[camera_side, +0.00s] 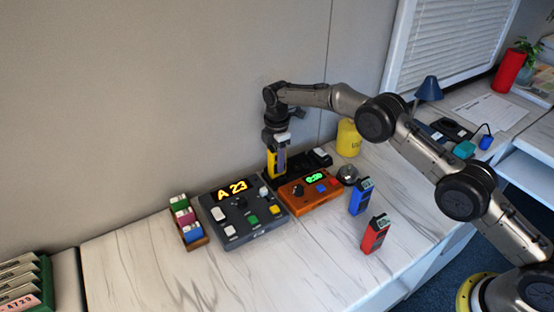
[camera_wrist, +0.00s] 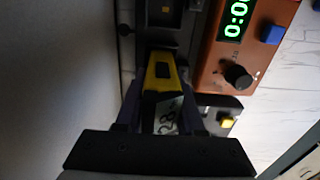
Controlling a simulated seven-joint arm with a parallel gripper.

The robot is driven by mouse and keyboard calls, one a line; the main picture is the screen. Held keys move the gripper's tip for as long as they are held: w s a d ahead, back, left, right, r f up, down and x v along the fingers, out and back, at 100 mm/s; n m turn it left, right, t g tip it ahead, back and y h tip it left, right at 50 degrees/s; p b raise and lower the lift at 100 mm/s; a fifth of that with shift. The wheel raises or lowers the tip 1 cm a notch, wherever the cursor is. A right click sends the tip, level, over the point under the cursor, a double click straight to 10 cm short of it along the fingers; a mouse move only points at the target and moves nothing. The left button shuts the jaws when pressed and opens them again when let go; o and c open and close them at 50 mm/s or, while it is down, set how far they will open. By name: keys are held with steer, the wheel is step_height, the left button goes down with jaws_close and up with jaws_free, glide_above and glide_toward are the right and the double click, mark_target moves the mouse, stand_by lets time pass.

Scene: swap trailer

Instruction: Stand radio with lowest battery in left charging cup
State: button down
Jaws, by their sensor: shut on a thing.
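My gripper (camera_side: 277,146) is shut on the yellow radio (camera_side: 273,164) and holds it upright at the left end of the black charging base (camera_side: 320,157). I cannot tell whether its foot is inside the left cup or just above it. In the wrist view the yellow radio (camera_wrist: 162,74) sits between my fingers, and its small display seems to read 23 or 28. An empty-looking cup of the charging base (camera_wrist: 164,14) shows beyond it. A blue radio (camera_side: 360,198) and a red radio (camera_side: 374,236) stand on the counter at right; their displays are too small to read surely.
An orange box (camera_side: 311,190) with a green display stands just in front of the charging base. A grey console (camera_side: 243,212) reading "A 23" is left of it, then a rack of coloured blocks (camera_side: 187,222). A yellow canister (camera_side: 348,138) stands behind right. The wall is close behind.

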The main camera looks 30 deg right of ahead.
steer(key=shift+r, duration=0.8)
stand_by(0.6)
steer(key=shift+f, duration=0.8)
stand_by(0.4)
steer(key=shift+r, duration=0.25)
steer(key=shift+r, duration=0.35)
steer(key=shift+r, duration=0.2)
steer(key=shift+f, duration=0.8)
stand_by(0.9)
steer(key=c, duration=0.8)
jaws_free()
steer(key=shift+f, duration=0.1)
